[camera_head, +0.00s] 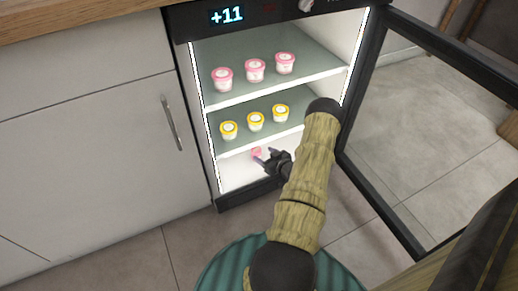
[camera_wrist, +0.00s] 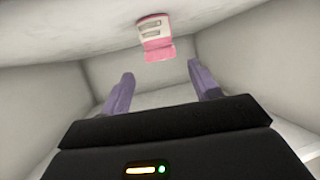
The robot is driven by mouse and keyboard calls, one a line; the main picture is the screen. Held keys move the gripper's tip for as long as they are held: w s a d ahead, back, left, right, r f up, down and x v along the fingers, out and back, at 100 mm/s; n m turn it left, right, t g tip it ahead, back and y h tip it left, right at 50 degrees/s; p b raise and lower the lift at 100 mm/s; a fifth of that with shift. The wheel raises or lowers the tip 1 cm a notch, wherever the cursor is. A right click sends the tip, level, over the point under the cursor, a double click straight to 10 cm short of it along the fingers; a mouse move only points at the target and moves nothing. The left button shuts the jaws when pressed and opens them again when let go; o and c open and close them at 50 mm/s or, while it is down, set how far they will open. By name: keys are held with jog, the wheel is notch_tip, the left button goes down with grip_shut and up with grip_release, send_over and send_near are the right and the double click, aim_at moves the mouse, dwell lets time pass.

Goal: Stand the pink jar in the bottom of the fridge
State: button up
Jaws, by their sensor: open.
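The pink jar (camera_head: 256,152) is in the bottom of the fridge, under the lower shelf. In the head view mostly its pink lid shows, beside my fingers. The wrist view shows the jar (camera_wrist: 155,36) with its pink lid and pale label, apparently upright on the fridge floor in an upside-down picture. My gripper (camera_head: 264,158) reaches into the bottom space. In the wrist view my gripper (camera_wrist: 160,72) is open, its two purple fingers apart with clear gaps to the jar. The jar lies just beyond the fingertips, and nothing is held.
The fridge's upper shelf (camera_head: 310,82) holds several pink-lidded jars; the lower shelf (camera_head: 240,145) holds several yellow-lidded jars, close above my gripper. The glass door (camera_head: 430,130) stands open at the right. A white cabinet (camera_head: 90,150) is at the left. The fridge floor around the jar looks clear.

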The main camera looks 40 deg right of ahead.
jog(key=p+v, duration=0.2)
jog(key=v, duration=0.2)
jog(key=shift+s+r, duration=0.3)
jog(key=shift+s, duration=0.45)
jog(key=shift+a, duration=0.15)
jog(key=shift+s, duration=0.15)
jog(key=shift+c, duration=0.4)
